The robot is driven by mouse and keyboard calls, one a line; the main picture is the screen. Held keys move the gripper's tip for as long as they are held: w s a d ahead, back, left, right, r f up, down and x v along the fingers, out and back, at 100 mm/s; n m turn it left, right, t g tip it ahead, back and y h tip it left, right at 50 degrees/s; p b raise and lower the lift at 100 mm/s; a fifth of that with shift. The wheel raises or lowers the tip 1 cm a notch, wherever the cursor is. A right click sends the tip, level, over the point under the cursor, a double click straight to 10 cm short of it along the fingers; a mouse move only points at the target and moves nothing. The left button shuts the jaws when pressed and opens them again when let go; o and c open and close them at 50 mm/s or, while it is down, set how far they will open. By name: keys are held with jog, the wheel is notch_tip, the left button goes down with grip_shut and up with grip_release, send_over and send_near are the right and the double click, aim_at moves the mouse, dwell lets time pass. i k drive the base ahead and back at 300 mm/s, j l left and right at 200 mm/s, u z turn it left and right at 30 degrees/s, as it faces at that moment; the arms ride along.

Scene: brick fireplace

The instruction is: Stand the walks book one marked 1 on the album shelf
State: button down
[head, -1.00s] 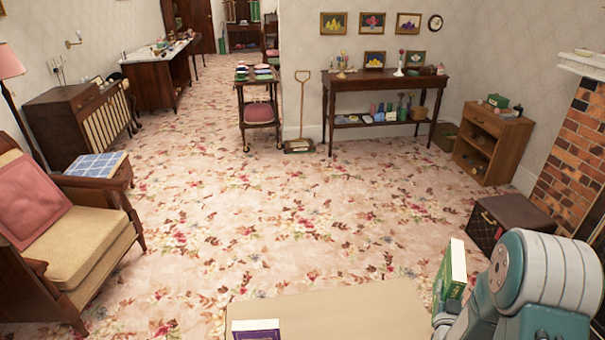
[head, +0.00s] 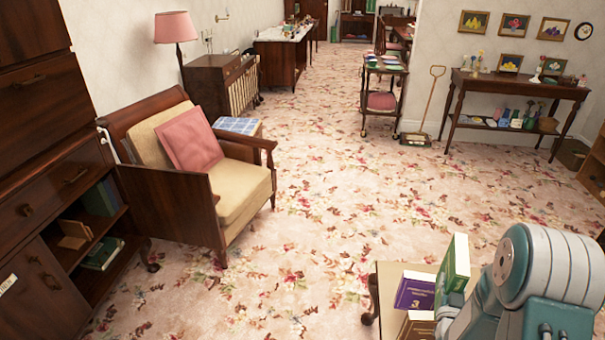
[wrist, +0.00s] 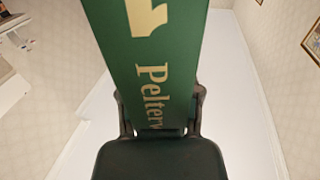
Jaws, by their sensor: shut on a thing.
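My gripper (wrist: 160,125) is shut on a green book (wrist: 163,50), with one finger on each side of it. A large pale 1 and the start of a title, "Pelterw", show on its spine. In the head view the green book (head: 455,270) is upright at the lower right, in front of my arm, with its white page edges showing. The fingers are mostly hidden there. A dark wooden cabinet (head: 55,180) at the left has an open shelf space with a few books (head: 100,197), some upright and some leaning or lying. I cannot tell whether this is the album shelf.
A purple book marked 3 (head: 415,291) and a brown book (head: 415,326) are on a light-topped table (head: 388,273) beside the held book. An armchair (head: 190,165) stands right of the cabinet. Open floral carpet (head: 300,260) lies between the chair and the table.

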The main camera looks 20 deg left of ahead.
aim_at(89, 226)
jog(key=i+j+u, duration=0.2)
jog(key=j, duration=0.25)
jog(key=i+j+u, duration=0.25)
jog(key=j, duration=0.2)
jog(key=i+j+u, duration=0.2)
jog(key=j, duration=0.2)
jog(key=i+j+u, duration=0.25)
jog(key=j, duration=0.15)
jog(key=k, duration=0.05)
